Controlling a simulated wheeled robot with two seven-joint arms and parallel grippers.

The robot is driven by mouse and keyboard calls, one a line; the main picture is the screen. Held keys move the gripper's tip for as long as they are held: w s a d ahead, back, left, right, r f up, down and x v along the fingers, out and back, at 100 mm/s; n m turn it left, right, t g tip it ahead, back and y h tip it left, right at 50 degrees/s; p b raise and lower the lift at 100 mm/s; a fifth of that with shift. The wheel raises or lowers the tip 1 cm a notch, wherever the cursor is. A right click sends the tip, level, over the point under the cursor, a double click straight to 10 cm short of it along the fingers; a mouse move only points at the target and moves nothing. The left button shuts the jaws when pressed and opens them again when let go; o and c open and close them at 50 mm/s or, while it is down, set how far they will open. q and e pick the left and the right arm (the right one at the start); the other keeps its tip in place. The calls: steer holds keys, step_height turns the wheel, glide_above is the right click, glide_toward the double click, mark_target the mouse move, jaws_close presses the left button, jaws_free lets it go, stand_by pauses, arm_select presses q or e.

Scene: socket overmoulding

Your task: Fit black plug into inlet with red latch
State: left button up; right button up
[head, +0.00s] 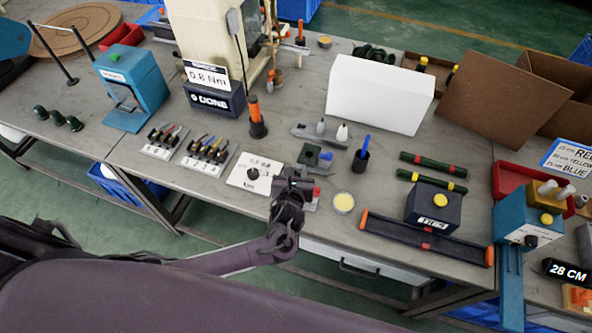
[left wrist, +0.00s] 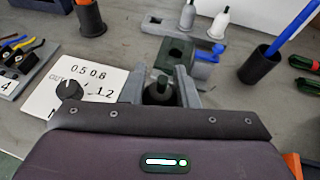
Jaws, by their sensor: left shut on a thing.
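My left gripper (head: 293,186) is above the front part of the table, just right of the white dial card. In the left wrist view its two grey fingers are shut on a dark plug (left wrist: 160,90), which looks black to dark green. A small red part (head: 317,192), possibly the red latch, shows just right of the gripper on a grey base. The gripper hides most of that base, so I cannot tell whether the plug touches it. Behind is a dark green block with a blue part (head: 326,156) on a grey plate. My right gripper is out of view.
The white dial card (head: 254,174) lies left of the gripper. A yellow-filled dish (head: 343,203) and a dark cup with a blue stick (head: 361,158) stand to the right. A grey holder with two nozzle bottles (head: 321,130) is behind. Bare table lies between the cup and the green rods.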

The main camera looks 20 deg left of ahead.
arm_select(q)
steer(key=shift+p, duration=0.35)
steer(key=shift+f+b, duration=0.85)
steer(key=shift+f, duration=0.55)
steer(key=o, duration=1)
steer(key=shift+v, duration=3.9)
